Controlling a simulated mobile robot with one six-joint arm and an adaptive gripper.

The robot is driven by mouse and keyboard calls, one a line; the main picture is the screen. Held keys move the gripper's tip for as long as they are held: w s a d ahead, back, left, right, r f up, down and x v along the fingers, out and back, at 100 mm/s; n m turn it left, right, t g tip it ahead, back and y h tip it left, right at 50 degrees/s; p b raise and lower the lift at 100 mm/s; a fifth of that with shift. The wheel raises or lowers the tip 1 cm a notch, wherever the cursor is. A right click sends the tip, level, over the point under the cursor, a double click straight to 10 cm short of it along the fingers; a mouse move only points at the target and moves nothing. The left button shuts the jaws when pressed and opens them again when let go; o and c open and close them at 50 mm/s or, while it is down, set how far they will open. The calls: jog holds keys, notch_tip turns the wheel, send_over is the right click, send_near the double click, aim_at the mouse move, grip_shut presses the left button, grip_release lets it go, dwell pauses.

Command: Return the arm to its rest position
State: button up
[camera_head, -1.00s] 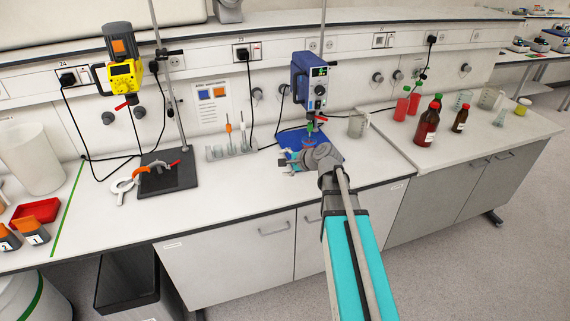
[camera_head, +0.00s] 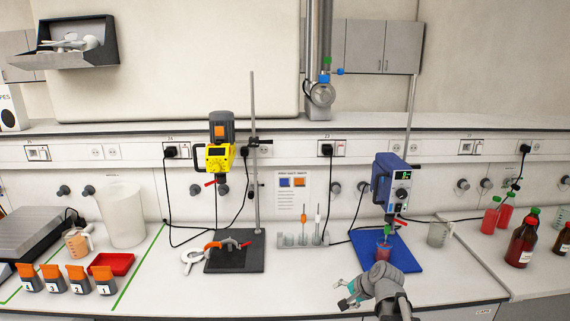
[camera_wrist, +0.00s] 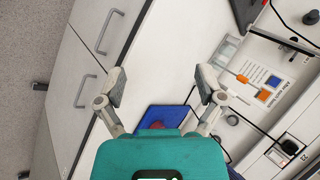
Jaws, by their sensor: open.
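My gripper (camera_head: 347,296) is in front of the blue stirrer's base at the front edge of the bench in the head view. In the wrist view my gripper (camera_wrist: 160,88) has its two fingers spread wide with nothing between them. The blue overhead stirrer (camera_head: 397,186) stands on a blue base plate (camera_head: 413,262). A small vessel with red contents (camera_head: 384,250) stands on that plate, under the stirrer. Part of the blue plate (camera_wrist: 165,115) shows beyond the gripper in the wrist view.
A yellow stirrer (camera_head: 219,157) stands over a black base plate (camera_head: 222,262) with clamps. A test-tube rack (camera_head: 300,240), a glass beaker (camera_head: 438,234) and red bottles (camera_head: 522,243) stand on the bench. Orange-topped containers (camera_head: 78,280) and a red tray (camera_head: 112,264) are at left.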

jog(key=s+f+n+g+h, duration=0.2)
jog(key=s+n, duration=0.2)
jog(key=s, duration=0.2)
jog(key=s+a+f+n+g+h+b, duration=0.1)
jog(key=s+f+n+g+h, duration=0.2)
jog(key=s+n, duration=0.2)
jog(key=shift+s+f, duration=0.25)
jog(key=shift+s, duration=0.8)
jog(key=shift+a, duration=0.1)
jog(key=shift+c, duration=0.3)
dwell(0.4)
